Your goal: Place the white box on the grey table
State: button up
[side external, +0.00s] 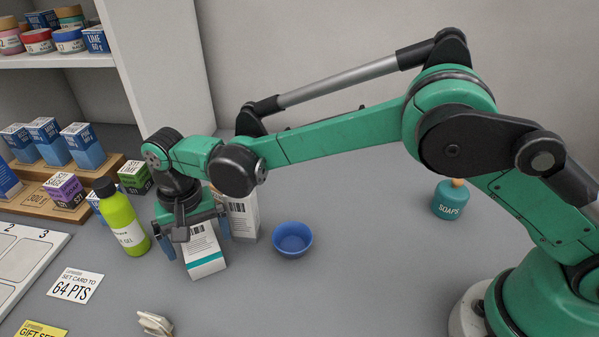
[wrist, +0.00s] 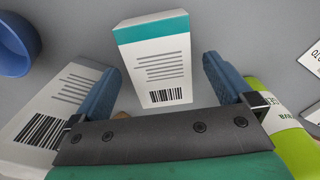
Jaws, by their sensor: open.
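A white box with a teal band (side external: 204,257) is on the grey table (side external: 345,200), below my gripper (side external: 198,242). In the wrist view this box (wrist: 154,62) shows printed lines and a barcode, in the gap between my two blue fingers (wrist: 160,75). The fingers are apart, with clear space on both sides of the box. A second, larger white box (side external: 243,217) with a barcode is just behind, partly hidden by my wrist. It also shows at the left in the wrist view (wrist: 45,115), close by my left finger.
A green bottle (side external: 123,225) stands close left of my gripper. A blue bowl (side external: 292,239) is to the right, and a teal soap bottle (side external: 450,199) farther right. Small boxes (side external: 62,190) on a wooden stand and price cards (side external: 76,285) are left. Table between bowl and soap bottle is clear.

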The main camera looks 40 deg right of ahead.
aim_at(200, 243)
jog(key=shift+t+y, duration=0.3)
jog(key=shift+t, duration=0.3)
jog(key=d+r, duration=0.2)
jog(key=r, duration=0.2)
jog(key=d+r, duration=0.2)
jog(key=r, duration=0.3)
jog(key=d+r, duration=0.2)
jog(key=r, duration=0.3)
jog(key=s+d+n+t, duration=0.1)
jog(key=s+d+t, duration=0.1)
jog(key=s+d, duration=0.3)
jog(key=s+d+f+t, duration=0.1)
jog(key=s+d+t, duration=0.2)
jog(key=d, duration=1)
jog(key=s, duration=0.3)
jog(key=shift+s+d+f+n+t, duration=0.15)
jog(key=shift+d+f+n+t, duration=0.15)
jog(key=shift+n, duration=0.1)
jog(key=shift+s+d+f, duration=0.25)
jog(key=shift+s+f, duration=0.05)
jog(key=shift+c, duration=0.9)
jog(key=shift+a, duration=0.1)
